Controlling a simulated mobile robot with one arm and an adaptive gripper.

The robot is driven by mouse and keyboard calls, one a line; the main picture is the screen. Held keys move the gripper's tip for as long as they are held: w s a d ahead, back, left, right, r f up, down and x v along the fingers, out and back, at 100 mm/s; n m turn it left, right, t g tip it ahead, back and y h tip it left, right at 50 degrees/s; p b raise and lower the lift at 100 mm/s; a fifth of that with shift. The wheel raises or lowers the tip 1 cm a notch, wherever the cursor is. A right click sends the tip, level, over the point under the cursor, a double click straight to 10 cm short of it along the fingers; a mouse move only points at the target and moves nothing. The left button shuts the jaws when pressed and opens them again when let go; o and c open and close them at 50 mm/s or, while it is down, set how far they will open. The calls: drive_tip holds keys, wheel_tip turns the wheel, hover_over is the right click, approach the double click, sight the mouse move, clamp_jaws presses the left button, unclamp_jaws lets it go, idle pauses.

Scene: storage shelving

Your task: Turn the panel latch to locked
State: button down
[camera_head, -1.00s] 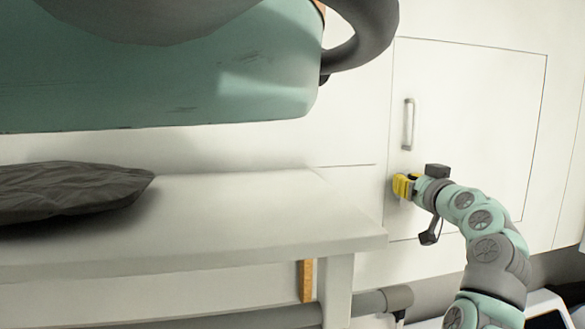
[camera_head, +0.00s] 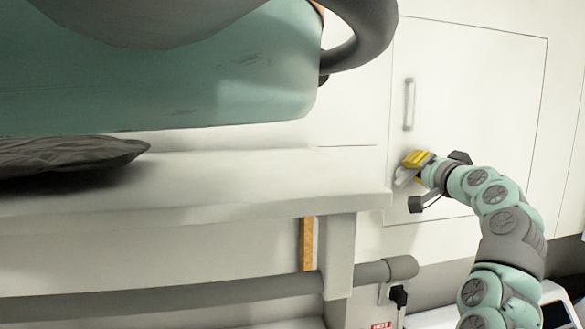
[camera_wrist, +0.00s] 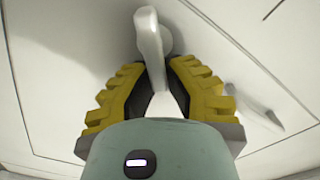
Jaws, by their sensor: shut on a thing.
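The panel latch (camera_wrist: 151,45) is a pale, slim lever on a round base against the white panel (camera_head: 475,110). In the wrist view it runs down between the yellow fingers of my gripper (camera_wrist: 158,78), which is shut on it. In the head view my gripper (camera_head: 414,165) is at the lower left of the panel, rolled to a slant. A pale end of the latch (camera_head: 402,177) shows beside the fingers there; most of the latch is hidden by them.
A grey bar handle (camera_head: 409,104) stands on the panel above my gripper and also shows in the wrist view (camera_wrist: 255,105). A white bench (camera_head: 190,190) with a dark cushion (camera_head: 60,155) is at left. A grey pipe (camera_head: 370,272) runs below.

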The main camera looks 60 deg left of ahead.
drive_tip(key=m, duration=0.3)
drive_tip(key=shift+w+d+f+p, duration=0.15)
drive_tip(key=shift+w+f+p, duration=0.1)
drive_tip(key=shift+f+p, duration=0.1)
drive_tip(key=m+p, duration=0.1)
drive_tip(key=m, duration=0.1)
drive_tip(key=f+m+p, duration=0.1)
drive_tip(key=m, duration=0.2)
drive_tip(key=shift+w, duration=0.1)
drive_tip(key=shift+f+m, duration=0.15)
drive_tip(key=shift+m, duration=0.15)
drive_tip(key=c, duration=1)
unclamp_jaws()
